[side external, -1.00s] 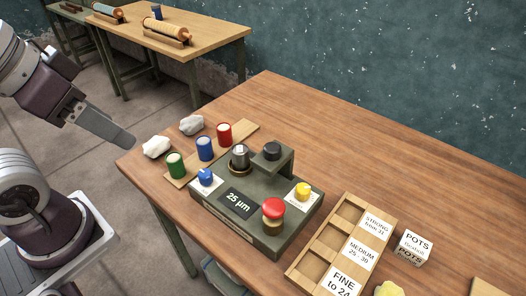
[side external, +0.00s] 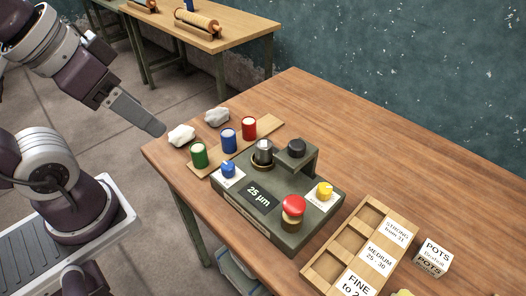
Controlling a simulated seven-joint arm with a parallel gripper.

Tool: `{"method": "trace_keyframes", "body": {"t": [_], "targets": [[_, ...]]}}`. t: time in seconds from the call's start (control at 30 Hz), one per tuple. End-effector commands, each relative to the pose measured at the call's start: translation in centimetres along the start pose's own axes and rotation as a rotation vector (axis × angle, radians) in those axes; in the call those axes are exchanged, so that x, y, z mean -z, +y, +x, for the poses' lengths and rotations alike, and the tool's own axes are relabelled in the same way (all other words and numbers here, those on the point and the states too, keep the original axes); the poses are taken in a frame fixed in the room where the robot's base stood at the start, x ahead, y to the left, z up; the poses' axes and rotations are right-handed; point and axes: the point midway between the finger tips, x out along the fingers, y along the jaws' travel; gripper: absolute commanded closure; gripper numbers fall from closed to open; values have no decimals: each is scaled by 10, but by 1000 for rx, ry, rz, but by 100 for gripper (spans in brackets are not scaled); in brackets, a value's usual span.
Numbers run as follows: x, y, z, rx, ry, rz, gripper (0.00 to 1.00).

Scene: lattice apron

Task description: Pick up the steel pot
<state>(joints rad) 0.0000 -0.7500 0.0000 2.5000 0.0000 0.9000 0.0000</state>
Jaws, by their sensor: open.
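The steel pot (side external: 264,150), a small grey metal cylinder, stands upright in a round brass-coloured seat on the dark green device (side external: 232,222), left of the device's raised black-knobbed arm (side external: 297,150). The device's display reads 25 µm. My gripper (side external: 158,128) is at the left, above the table's left corner and apart from the pot, with nothing seen in it. Its fingers show edge-on, so the gap between them is hidden.
Green (side external: 199,155), blue (side external: 229,141) and red (side external: 249,128) pots stand on a wooden strip left of the device. White lumps (side external: 181,135) lie beside them. A labelled wooden tray (side external: 357,248) and a POTS block (side external: 432,257) are at right. The table's far part is clear.

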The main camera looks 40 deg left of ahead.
Motion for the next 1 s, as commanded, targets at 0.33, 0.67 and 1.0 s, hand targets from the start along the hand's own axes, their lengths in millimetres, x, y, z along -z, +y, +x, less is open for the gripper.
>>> {"method": "trace_keyframes", "body": {"t": [0.33,0.67,1.0], "targets": [[16,13,22,-76,-238,-213,37],[94,19,146,-385,-926,-1105,37],[116,-24,260,-613,-1228,-1713,37]]}}
